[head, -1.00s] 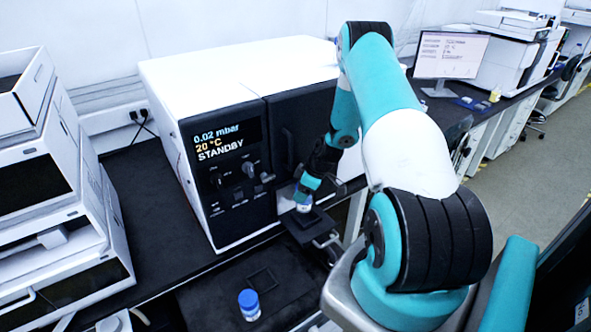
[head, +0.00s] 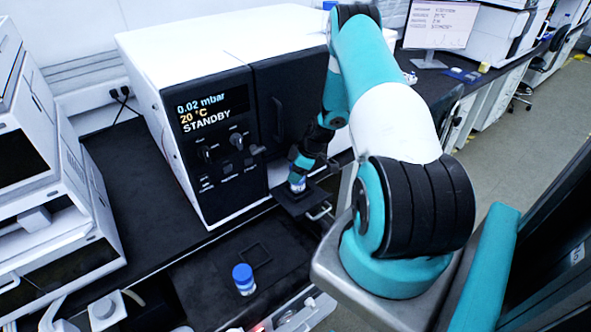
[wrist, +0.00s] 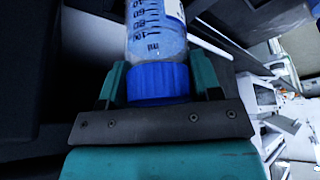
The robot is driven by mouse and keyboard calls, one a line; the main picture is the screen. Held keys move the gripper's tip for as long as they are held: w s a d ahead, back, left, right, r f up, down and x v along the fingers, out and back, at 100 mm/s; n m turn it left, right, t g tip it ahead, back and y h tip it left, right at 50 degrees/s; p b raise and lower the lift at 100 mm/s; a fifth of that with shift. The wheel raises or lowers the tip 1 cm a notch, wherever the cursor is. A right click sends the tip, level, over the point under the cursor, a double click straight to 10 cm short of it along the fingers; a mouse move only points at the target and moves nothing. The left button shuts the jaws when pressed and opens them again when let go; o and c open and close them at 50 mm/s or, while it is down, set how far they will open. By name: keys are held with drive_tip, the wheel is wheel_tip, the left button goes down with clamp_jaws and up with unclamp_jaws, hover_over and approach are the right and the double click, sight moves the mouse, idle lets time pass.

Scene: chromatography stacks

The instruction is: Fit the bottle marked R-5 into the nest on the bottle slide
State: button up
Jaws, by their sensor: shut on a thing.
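My gripper (head: 298,178) is shut on a clear bottle with a blue cap at the front of the instrument. In the wrist view the gripper (wrist: 160,85) has its teal fingers on both sides of the bottle's (wrist: 156,45) blue cap. Graduation marks show on its side; the R-5 mark is not readable. In the head view the bottle (head: 297,186) is over or on the dark bottle slide (head: 310,201), which sticks out of the instrument. The nest is hidden, and I cannot tell whether the bottle is seated in it.
Another blue-capped bottle (head: 243,279) stands on a dark mat near a square outline (head: 257,254). The white instrument (head: 205,60) reads STANDBY and stands right behind the slide. White stacked units (head: 50,225) are at the left.

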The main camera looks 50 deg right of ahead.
drive_tip(key=shift+f+b, duration=0.35)
drive_tip(key=shift+f, duration=0.3)
drive_tip(key=shift+f+b, duration=0.35)
drive_tip(key=shift+b, duration=0.05)
drive_tip(key=o, duration=1.1)
drive_tip(key=b+v, duration=0.4)
drive_tip(key=v, duration=1.3)
drive_tip(key=shift+s+d+r, duration=0.1)
drive_tip(key=shift+r, duration=0.15)
